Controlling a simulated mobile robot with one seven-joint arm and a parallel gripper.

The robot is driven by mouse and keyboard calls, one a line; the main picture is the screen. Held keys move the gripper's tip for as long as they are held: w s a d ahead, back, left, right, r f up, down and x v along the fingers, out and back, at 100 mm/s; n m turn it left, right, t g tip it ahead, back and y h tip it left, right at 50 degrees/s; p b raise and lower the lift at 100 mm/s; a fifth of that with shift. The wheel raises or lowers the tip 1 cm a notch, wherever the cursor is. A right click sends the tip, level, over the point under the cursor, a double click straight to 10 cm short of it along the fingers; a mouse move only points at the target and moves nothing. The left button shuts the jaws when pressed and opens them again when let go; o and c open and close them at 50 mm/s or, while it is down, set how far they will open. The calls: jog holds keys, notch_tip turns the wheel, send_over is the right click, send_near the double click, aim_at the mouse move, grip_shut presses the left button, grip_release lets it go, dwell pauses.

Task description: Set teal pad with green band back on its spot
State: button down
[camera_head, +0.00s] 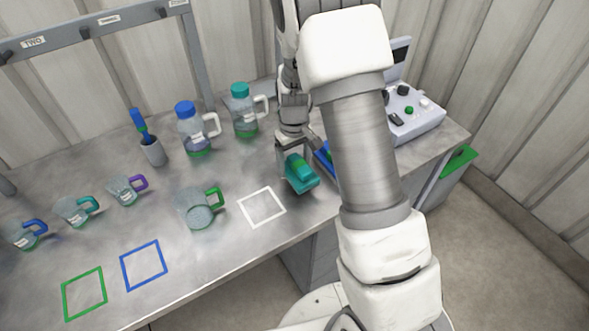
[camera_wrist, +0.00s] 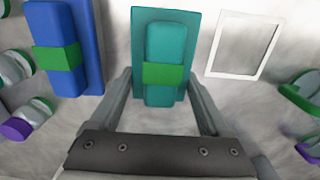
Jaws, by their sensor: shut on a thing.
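The teal pad with a green band (camera_head: 301,172) is held in my gripper (camera_head: 296,158) above the right part of the table. In the wrist view the teal pad (camera_wrist: 165,50) lies between the two fingers (camera_wrist: 163,100), with its green band across the raised middle. A white square outline (camera_head: 262,207) is on the table just left of the pad; it also shows in the wrist view (camera_wrist: 243,45), right of the pad. A blue pad with a green band (camera_wrist: 66,48) lies on the pad's other side, mostly hidden behind my arm in the head view.
A green-handled glass jug (camera_head: 198,208) stands left of the white square. Blue (camera_head: 143,265) and green (camera_head: 84,293) square outlines lie farther left and are empty. Bottles with blue (camera_head: 195,130) and teal (camera_head: 243,110) caps stand behind. A control box (camera_head: 412,112) is at right.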

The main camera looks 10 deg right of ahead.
aim_at(294, 171)
jog(key=shift+f, duration=1.4)
jog(key=shift+f, duration=0.15)
grip_release()
